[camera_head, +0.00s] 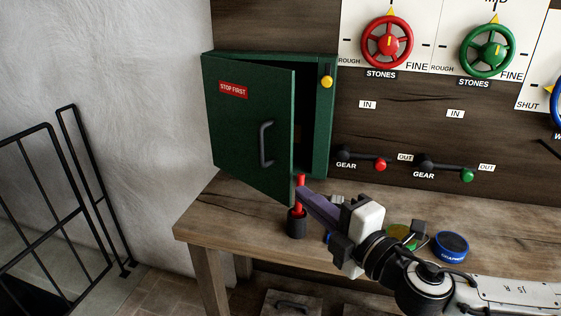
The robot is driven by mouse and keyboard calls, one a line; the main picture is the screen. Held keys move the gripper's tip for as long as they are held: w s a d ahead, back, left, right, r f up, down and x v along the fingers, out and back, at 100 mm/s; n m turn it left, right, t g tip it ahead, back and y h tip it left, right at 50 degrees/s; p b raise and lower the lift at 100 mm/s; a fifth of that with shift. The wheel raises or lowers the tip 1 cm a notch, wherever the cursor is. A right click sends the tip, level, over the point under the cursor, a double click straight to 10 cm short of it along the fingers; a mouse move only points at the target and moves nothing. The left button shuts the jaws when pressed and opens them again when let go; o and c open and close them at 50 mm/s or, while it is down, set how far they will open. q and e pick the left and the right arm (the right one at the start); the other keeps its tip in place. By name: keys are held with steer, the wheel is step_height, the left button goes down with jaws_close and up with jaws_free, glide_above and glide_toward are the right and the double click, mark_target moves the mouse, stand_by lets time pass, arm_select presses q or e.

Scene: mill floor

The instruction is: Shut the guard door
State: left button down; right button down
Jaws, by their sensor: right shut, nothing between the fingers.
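The green guard door (240,125) carries a red "STOP FIRST" label and a dark grey bar handle (266,145). It is hinged at the left of its green box (324,120) and stands ajar, with a dark gap at its right side. A yellow knob (327,82) sits on the box's right front edge. My right gripper (304,190) is shut and empty. Its fingers point left and up, close to the door's lower right corner; I cannot tell whether they touch it. My left gripper is out of view.
A wooden bench (210,215) runs below the box. On it stand a dark cup with something red (297,222) and a blue-rimmed tin (451,246). Gear levers (362,160) and red (386,42) and green (487,52) wheels are right of the box. Black railing (60,190) stands left.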

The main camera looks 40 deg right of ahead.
mark_target(292, 166)
steer(key=w+d+b, duration=0.1)
steer(key=w, duration=0.2)
steer(key=w+d+b, duration=0.1)
steer(key=w, duration=0.3)
steer(key=w+d+b, duration=0.1)
steer(key=w, duration=0.2)
steer(key=shift+w+r, duration=0.15)
steer(key=shift+w, duration=0.05)
steer(key=shift+w+d, duration=0.15)
steer(key=shift+d, duration=0.3)
steer(key=shift+d, duration=0.15)
